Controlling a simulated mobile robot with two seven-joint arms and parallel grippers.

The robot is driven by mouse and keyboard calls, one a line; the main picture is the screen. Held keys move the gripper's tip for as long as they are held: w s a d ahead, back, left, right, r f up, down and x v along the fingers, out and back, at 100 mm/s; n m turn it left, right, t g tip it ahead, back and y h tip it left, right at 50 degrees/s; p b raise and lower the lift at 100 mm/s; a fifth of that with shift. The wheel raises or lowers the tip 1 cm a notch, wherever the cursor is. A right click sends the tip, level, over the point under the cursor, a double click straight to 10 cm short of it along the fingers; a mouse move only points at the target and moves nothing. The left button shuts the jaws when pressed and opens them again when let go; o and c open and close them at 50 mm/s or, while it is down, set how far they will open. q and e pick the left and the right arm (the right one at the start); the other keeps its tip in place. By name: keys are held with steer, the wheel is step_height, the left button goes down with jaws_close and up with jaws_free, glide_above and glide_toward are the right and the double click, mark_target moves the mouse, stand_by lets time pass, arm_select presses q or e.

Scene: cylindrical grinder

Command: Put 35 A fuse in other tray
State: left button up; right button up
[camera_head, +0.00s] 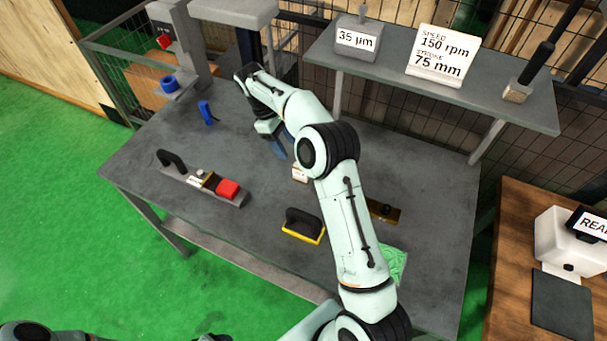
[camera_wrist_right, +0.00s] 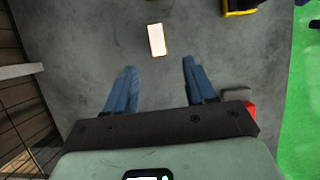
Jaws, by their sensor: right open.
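A small white block (camera_wrist_right: 156,39) lies on the table in the right wrist view, just ahead of my right fingers. In the head view a small white labelled block (camera_head: 299,174) is partly hidden by my right arm; its print is too small to read. My right gripper (camera_wrist_right: 159,67) is open and empty, its blue fingers apart; in the head view it is low over the table (camera_head: 277,147). A grey tray-like holder (camera_head: 239,202) with a black handle carries a red block (camera_head: 228,188) and a labelled piece (camera_head: 203,179). My left gripper is not seen.
A yellow-edged piece (camera_head: 303,227) with a black handle stands nearer the front. A brown piece (camera_head: 383,210) and a green sheet (camera_head: 394,261) are partly behind my arm. Blue items (camera_head: 206,112) lie at the back left. A raised shelf (camera_head: 400,73) with signs spans the back.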

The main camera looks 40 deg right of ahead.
mark_target(298, 175)
steer(key=x, duration=1.2)
steer(key=shift+d+f, duration=0.25)
steer(key=shift+c, duration=0.3)
jaws_close()
